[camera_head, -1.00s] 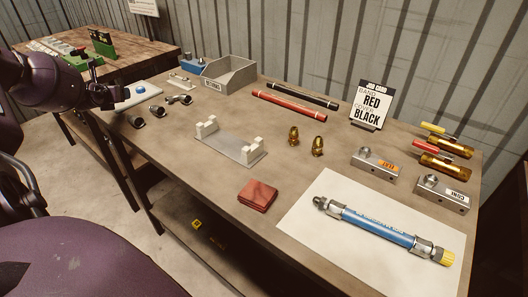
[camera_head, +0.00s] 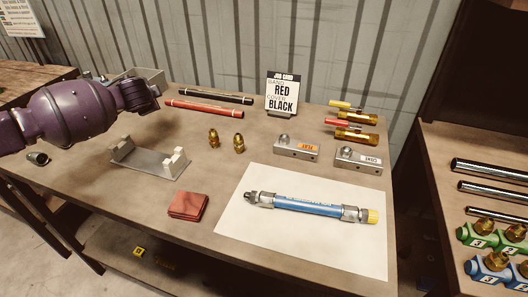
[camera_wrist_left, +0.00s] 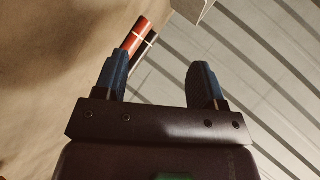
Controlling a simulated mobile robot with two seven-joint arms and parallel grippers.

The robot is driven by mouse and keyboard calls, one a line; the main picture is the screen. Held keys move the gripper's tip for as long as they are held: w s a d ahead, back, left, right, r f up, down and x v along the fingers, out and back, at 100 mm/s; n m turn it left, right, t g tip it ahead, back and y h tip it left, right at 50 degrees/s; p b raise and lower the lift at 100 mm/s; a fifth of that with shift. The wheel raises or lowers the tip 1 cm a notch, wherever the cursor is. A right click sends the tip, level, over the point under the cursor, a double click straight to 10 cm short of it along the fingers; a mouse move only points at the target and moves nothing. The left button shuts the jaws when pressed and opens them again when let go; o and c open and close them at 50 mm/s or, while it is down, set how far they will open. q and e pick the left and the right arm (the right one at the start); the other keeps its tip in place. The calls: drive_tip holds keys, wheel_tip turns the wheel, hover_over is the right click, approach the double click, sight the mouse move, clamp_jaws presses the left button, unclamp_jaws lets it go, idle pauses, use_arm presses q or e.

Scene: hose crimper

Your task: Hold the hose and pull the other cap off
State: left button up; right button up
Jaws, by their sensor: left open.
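The blue hose (camera_head: 310,206) lies on the white sheet at the front right of the table in the head view. It has metal fittings at both ends. A yellow cap (camera_head: 374,216) sits on its right end; the left end (camera_head: 250,197) shows a bare dark metal fitting. My left arm reaches in from the left above the table's back left, far from the hose. In the left wrist view my left gripper (camera_wrist_left: 162,82) has its two blue fingers apart with nothing between them. My right gripper is not in view.
A white sheet (camera_head: 236,232) lies under the hose. A red folded cloth (camera_head: 188,206), a grey cradle (camera_head: 148,162), brass fittings (camera_head: 226,143), two labelled blocks (camera_head: 297,149), a job card (camera_head: 283,93) and red and black tubes (camera_head: 203,108) share the table. Another bench (camera_head: 450,140) stands right.

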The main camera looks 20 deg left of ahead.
use_arm(q)
drive_tip(key=w+d+g+h, duration=0.1)
drive_tip(key=d+h, duration=0.3)
drive_tip(key=d, duration=0.9)
wheel_tip(320, 180, up, 4)
drive_tip(key=m+g+h, duration=0.3)
drive_tip(key=m+g, duration=0.5)
drive_tip(key=g, duration=0.1)
hover_over(267, 194)
wheel_tip(267, 194, down, 11)
drive_tip(key=shift+f, duration=0.1)
clamp_jaws()
